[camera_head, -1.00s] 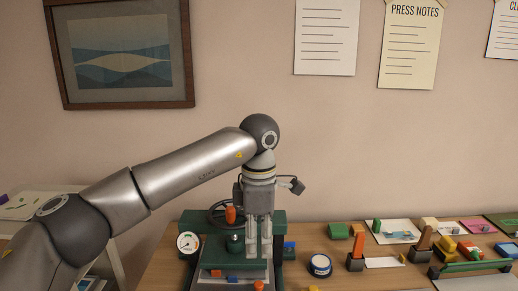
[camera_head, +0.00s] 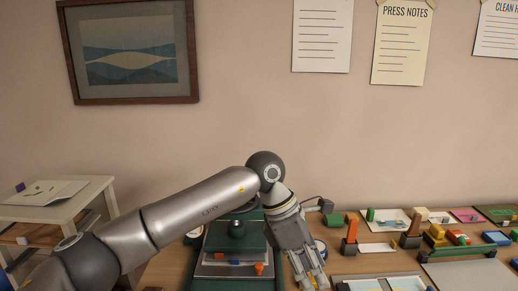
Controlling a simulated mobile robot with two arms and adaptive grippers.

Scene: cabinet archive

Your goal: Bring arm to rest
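My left arm comes in from the lower left in the head view. Its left gripper (camera_head: 309,280) points down and to the right over the table, just right of the green press (camera_head: 236,236). The fingers look slightly apart, with no object visible between them, but the tips are near the bottom edge of the picture. The arm covers the left part of the press and its wheel. My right gripper does not show.
The wooden table (camera_head: 372,266) carries blocks, cards and a flat frame (camera_head: 386,283) on the right. An orange stamp (camera_head: 351,233) stands near the gripper. A side shelf (camera_head: 50,207) with papers stands at left.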

